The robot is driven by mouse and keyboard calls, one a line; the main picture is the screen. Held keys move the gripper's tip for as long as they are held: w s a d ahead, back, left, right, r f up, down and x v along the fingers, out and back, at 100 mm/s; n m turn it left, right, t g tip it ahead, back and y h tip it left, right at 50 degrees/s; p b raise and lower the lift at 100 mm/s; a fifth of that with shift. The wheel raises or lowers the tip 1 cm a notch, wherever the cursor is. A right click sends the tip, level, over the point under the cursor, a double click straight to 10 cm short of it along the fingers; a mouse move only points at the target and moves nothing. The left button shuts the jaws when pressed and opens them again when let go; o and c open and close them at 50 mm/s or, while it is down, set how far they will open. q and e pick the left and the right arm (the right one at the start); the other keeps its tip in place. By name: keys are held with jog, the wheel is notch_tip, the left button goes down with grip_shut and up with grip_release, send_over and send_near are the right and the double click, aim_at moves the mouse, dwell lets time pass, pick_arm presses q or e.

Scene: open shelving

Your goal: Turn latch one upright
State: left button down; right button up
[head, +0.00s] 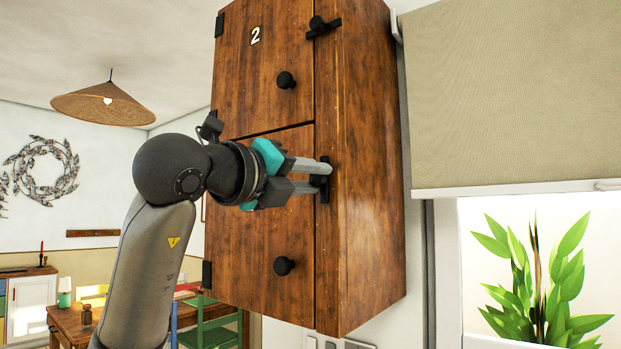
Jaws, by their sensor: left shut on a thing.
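A wooden wall cabinet (365,200) has two doors, one above the other. My left gripper (326,171) is at the right edge of the lower door (235,285), its fingers pointing right and shut on that door's black latch (325,192). The latch's visible part looks roughly upright; the fingers hide some of it. No number shows on the lower door, part of which my arm covers. The upper door (240,75) bears a white 2, and its black latch (323,28) lies roughly crosswise over the door's edge. My right gripper is not in view.
Round black knobs stick out from the upper door (286,80) and lower door (283,265). A window blind (515,100) and a green plant (540,280) are to the right. A wooden table (75,322) and green chair (210,325) stand at lower left.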

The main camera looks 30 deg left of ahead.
pick_arm(q)
jog(key=c, duration=0.6)
grip_release()
jog(key=s+a+f+b, duration=0.1)
jog(key=s+b, duration=0.1)
jog(key=s, duration=1.3)
jog(key=shift+a, duration=0.1)
